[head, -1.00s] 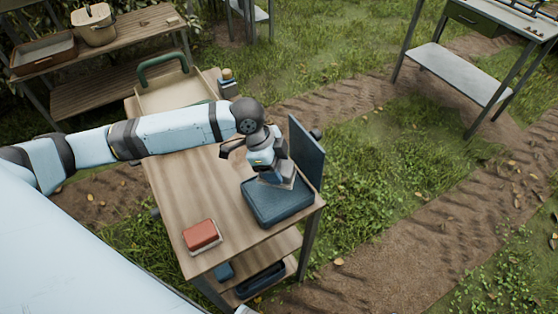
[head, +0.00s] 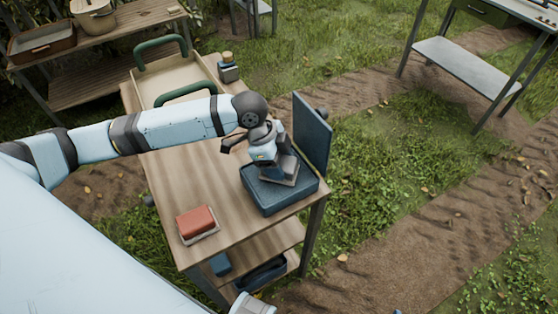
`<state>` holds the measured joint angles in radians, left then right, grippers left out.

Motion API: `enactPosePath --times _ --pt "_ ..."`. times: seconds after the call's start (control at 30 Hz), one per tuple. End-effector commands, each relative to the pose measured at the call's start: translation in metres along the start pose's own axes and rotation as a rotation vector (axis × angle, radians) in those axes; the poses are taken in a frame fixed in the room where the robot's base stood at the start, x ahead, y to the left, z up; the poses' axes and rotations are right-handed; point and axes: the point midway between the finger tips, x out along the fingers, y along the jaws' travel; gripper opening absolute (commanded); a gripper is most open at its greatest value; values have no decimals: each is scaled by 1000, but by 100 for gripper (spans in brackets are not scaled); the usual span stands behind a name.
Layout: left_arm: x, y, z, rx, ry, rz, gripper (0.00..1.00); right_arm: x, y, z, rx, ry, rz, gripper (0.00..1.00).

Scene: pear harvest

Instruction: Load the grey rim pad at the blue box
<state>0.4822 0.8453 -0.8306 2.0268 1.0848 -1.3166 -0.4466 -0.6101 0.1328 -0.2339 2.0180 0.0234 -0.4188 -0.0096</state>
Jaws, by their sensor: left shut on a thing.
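The blue box (head: 262,203) stands on the near right corner of the wooden cart, its lid (head: 312,132) raised upright at its right side. My left gripper (head: 275,172) points down over the box. It is shut on the grey rim pad (head: 286,178), whose light grey edge shows under the fingers. The pad is over or inside the box opening; I cannot tell whether it touches the bottom. The fingers partly hide the pad.
A red block (head: 196,219) on a pale base lies at the cart's front left. A cream tray (head: 165,85) with green handles and a small jar (head: 228,68) stand at the cart's back. A shelf (head: 120,85) is behind at left, a grey-topped table (head: 460,75) at right.

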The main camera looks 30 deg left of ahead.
Motion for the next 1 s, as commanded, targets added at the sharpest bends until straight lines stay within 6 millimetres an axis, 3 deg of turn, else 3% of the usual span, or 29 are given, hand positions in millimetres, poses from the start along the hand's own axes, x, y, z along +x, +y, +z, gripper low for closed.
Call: enactPosePath --times 1.0 --pt "7 0 3 0 0 0 38 1 0 3 1 -2 0 59"
